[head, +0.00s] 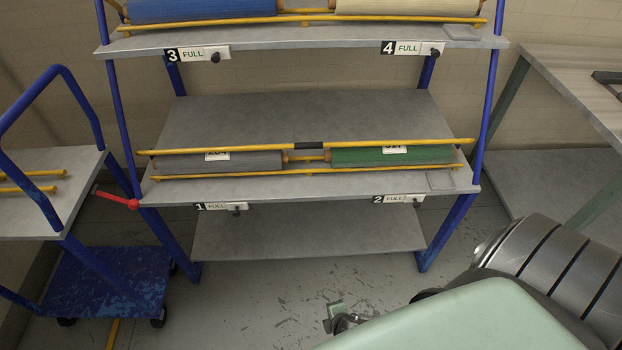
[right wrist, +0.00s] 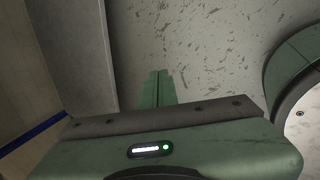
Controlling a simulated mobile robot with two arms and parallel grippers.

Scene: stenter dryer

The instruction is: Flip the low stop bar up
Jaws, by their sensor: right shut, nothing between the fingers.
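The low stop bar (head: 309,145) is a long yellow bar with a black middle section, running across the rack's lower roll shelf. In the head view it crosses just above the grey roll (head: 225,164) and the green roll (head: 390,156) and partly covers their labels; I cannot tell its exact tilt. My right gripper (head: 334,314) is low in front of the rack, apart from the bar, over the floor. It also shows in the right wrist view (right wrist: 160,78), with its green fingers together and empty. My left gripper is not in view.
A red lever (head: 118,200) sticks out at the rack's left side. A blue trolley (head: 110,282) stands at left and a table (head: 565,78) at right. The upper shelf (head: 300,37) holds a blue and a cream roll. The floor (head: 265,300) before the rack is mostly clear.

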